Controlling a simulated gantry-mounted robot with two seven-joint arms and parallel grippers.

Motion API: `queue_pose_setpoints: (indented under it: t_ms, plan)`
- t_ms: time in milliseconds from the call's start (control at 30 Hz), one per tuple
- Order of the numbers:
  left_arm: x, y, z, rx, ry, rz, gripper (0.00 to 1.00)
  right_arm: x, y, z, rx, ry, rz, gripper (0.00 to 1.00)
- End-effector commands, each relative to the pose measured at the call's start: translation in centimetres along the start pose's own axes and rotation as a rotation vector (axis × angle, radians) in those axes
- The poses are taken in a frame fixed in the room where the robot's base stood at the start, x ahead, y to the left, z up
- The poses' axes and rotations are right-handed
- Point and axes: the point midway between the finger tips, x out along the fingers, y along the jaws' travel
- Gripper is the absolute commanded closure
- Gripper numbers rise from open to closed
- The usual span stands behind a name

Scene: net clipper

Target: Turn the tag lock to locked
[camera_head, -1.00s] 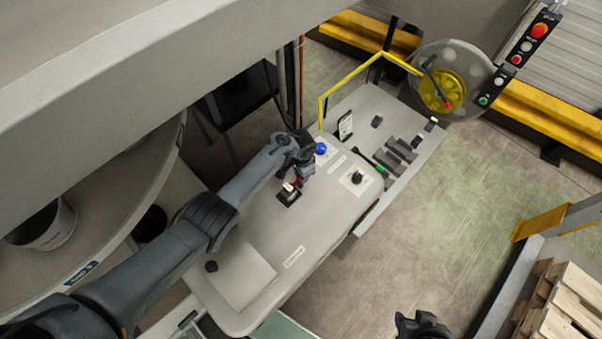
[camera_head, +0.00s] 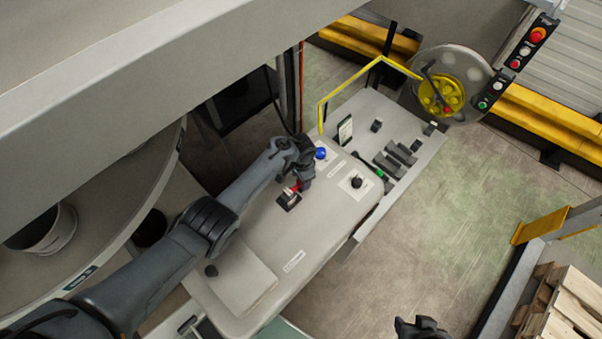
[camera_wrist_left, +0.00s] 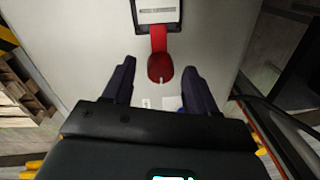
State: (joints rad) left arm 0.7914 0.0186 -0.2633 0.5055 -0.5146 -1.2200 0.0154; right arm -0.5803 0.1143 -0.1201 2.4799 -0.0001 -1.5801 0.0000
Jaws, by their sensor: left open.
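A red handle with a rounded end and a small white mark shows in the left wrist view (camera_wrist_left: 160,68), joined by a red strip to a black-framed pale plate (camera_wrist_left: 157,14). It looks like the tag lock; its position wording is not readable. In the head view the black housing (camera_head: 288,200) sits on the pale console. My left gripper (camera_head: 300,183) is right over the red part there. In the wrist view its open fingers (camera_wrist_left: 158,72) stand on either side of the rounded end, with gaps on both sides. My right gripper (camera_head: 421,327) is at the bottom edge, its jaws unclear.
A blue button (camera_head: 320,153) and a black knob on a white plate (camera_head: 357,182) are close by on the console (camera_head: 325,225). A yellow bar frame (camera_head: 350,77) and a round wheel (camera_head: 445,92) stand beyond. Open floor lies right.

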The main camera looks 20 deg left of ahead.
Motion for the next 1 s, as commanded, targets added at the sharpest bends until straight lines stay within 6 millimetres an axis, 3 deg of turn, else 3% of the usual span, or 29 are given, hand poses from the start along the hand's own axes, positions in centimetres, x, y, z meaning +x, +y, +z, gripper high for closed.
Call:
queue_pose_setpoints:
  t_ms: [600,800,1000]
  plan:
    - [-8.9,0.1,-0.1,0.001,0.003,0.001,0.42,-2.5,0.3,-0.8,-0.010,-0.001,0.008,0.57]
    - [-10.4,0.0,0.0,0.000,0.001,0.000,0.42,-2.7,0.3,-0.8,-0.008,-0.001,0.006,0.57]
    - [-10.6,0.0,0.0,0.000,0.000,-0.001,0.42,-2.7,0.2,-0.8,-0.004,-0.001,0.003,0.57]
